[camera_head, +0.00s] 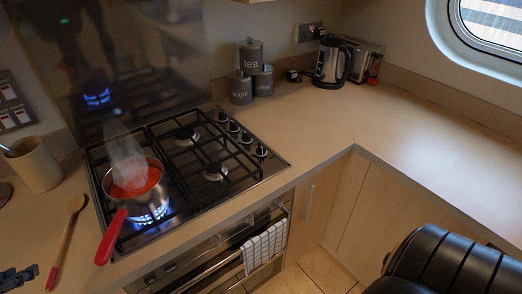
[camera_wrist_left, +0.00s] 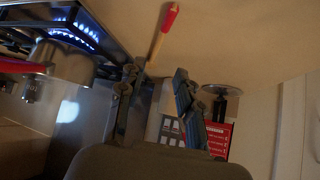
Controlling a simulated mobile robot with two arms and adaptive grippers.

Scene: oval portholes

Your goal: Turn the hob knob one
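The hob (camera_head: 185,165) is set in the counter, with blue flame lit under the front left burner. Several dark knobs (camera_head: 234,127) with silver bases run in a row along its right side. Their pointer positions are too small to read. A steel saucepan (camera_head: 150,198) of red food steams on the lit burner, its red handle toward the front. My left gripper (camera_head: 18,278) is at the lower left corner, left of the spoon and far from the knobs. In the left wrist view its two fingers (camera_wrist_left: 157,75) are apart with nothing held between them. My right gripper is not in view.
A wooden spoon (camera_head: 72,225) with a red handle lies left of the hob, near a beige pot (camera_head: 35,163). Grey canisters (camera_head: 250,58), a kettle (camera_head: 332,62) and a toaster (camera_head: 362,60) stand behind. A towel (camera_head: 264,246) hangs on the oven front. The right counter is clear.

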